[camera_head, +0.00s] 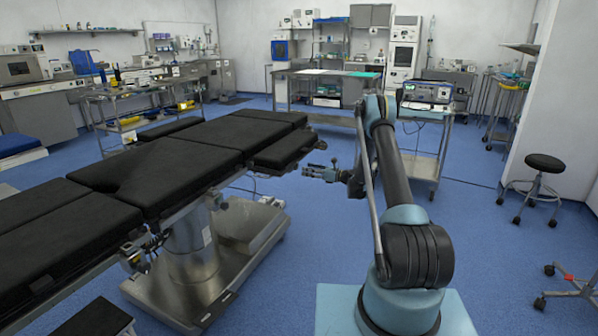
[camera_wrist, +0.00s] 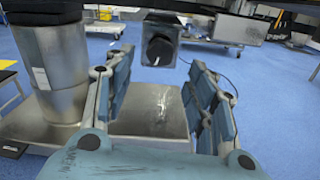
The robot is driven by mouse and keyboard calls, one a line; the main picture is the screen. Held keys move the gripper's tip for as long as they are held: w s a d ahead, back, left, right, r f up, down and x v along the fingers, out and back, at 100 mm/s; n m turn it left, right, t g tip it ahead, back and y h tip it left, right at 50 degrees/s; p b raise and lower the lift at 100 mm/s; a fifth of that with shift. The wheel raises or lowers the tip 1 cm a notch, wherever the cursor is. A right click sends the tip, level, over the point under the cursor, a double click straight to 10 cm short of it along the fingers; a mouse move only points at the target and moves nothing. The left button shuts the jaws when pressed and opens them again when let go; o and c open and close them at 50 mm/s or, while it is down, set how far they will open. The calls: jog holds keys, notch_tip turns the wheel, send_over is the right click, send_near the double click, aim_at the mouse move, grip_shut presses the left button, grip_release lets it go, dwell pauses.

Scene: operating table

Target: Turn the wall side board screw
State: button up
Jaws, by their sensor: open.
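The operating table (camera_head: 160,170) with black pads stands at the left and centre of the head view. In the wrist view, a dark round screw knob (camera_wrist: 160,50) on a grey metal block (camera_wrist: 152,24) hangs under the table edge. I cannot tell for certain that this is the wall side board screw. My gripper (camera_head: 308,170) is beside the table's right end in the head view. In the wrist view, my gripper (camera_wrist: 160,76) is open, with its blue-grey fingers apart and the knob framed beyond them. The gap between them is hard to judge, and no contact shows.
The table's steel column (camera_wrist: 55,65) stands left of my gripper in the wrist view, above its metal base (camera_wrist: 150,108). An instrument trolley (camera_head: 425,140) stands behind my arm. A black stool (camera_head: 540,175) is at the right. Blue floor (camera_head: 300,235) between is clear.

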aim_at(297, 167)
jog(key=x, duration=0.6)
jog(key=shift+a, duration=0.25)
jog(key=shift+c, duration=0.2)
jog(key=c, duration=1)
